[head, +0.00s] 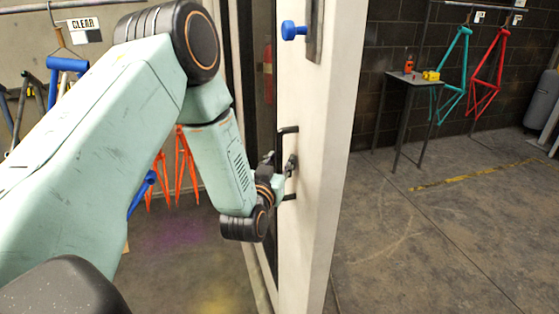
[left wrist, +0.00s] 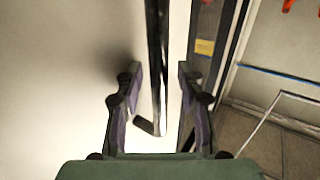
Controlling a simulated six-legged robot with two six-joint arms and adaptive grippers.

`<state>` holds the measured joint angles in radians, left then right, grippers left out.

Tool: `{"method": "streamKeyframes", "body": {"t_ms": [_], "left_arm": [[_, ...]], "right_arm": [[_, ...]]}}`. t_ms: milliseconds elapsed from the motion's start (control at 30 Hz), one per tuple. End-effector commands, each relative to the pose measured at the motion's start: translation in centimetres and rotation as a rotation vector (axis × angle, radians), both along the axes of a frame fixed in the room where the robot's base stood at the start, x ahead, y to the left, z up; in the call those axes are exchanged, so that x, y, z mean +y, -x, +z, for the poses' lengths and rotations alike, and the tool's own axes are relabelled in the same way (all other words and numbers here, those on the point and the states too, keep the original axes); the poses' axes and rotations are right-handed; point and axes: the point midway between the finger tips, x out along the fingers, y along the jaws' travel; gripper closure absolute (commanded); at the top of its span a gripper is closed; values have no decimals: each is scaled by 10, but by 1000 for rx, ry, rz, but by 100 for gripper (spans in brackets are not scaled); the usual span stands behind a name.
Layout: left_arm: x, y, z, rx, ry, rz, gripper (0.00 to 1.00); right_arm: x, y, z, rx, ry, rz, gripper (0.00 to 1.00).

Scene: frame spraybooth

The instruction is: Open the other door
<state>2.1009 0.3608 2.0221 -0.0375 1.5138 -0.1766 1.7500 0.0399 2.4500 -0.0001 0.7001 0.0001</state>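A white door (head: 322,120) stands edge-on in the middle of the head view. It carries a black bar handle (head: 288,130) on its left-facing side. My left gripper (head: 283,172) is at this handle, with the wrist bent toward the door. In the left wrist view the handle bar (left wrist: 157,50) runs between the two fingers of my left gripper (left wrist: 159,75). The fingers are spread, with a gap on each side of the bar. The white door face (left wrist: 60,60) lies at the left there. My right gripper is not in view.
Bike frames in orange (head: 186,165), teal (head: 455,75) and red (head: 488,70) hang from rails. A small table (head: 412,80) stands at the right. The floor right of the door is mostly clear.

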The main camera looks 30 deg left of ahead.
Motion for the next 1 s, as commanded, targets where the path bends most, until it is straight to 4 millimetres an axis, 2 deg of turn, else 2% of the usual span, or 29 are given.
{"method": "streamKeyframes", "body": {"t_ms": [267,700,1000], "left_arm": [[0,-1,0,1,0,0,62],[0,-1,0,0,0,0,99],[0,-1,0,0,0,0,100]], "right_arm": [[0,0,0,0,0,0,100],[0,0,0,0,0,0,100],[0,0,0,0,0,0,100]]}}
